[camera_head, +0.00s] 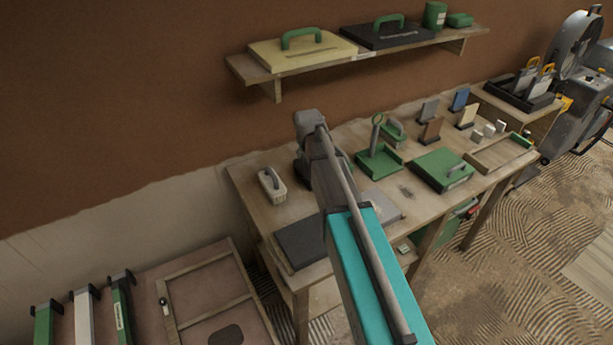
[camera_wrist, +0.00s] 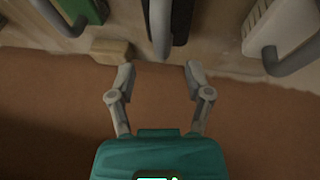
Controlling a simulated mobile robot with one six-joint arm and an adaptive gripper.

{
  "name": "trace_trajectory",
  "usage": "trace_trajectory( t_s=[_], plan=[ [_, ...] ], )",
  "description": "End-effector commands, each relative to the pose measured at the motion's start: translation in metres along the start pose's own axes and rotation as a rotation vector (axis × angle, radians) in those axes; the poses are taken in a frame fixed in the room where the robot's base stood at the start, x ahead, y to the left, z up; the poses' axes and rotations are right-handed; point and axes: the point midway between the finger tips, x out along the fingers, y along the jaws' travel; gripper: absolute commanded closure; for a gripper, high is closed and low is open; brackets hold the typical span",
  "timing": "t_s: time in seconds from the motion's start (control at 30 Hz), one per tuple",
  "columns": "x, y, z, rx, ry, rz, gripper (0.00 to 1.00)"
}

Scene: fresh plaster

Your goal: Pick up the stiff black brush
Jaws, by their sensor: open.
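The black brush (camera_wrist: 182,22) shows at the top middle of the wrist view, a dark body with a grey bar handle, partly cut off by the frame edge. My gripper (camera_wrist: 160,70) is open and empty, its two grey fingers spread apart. The brush lies beyond the fingertips, roughly in line with the gap between them, and no contact is visible. In the head view my arm reaches over the bench and hides that spot, so I cannot make out the brush there.
A pale brush (camera_head: 271,186) and a green brush (camera_head: 396,131) stand on the workbench (camera_head: 240,180); in the wrist view they flank the black one. A small wooden block (camera_wrist: 110,50) is near the left finger. The wall is close. A shelf (camera_head: 375,55) with floats hangs above.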

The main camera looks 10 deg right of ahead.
Motion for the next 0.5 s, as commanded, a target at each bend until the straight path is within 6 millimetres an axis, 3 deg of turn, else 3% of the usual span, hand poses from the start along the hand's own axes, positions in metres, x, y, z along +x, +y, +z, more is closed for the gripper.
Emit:
trace_trajectory(
  t_s=[0.5],
  plan=[
    [0.004, -0.0008, 0.0001, -0.001, 0.0, 0.0, 0.35]
  ],
)
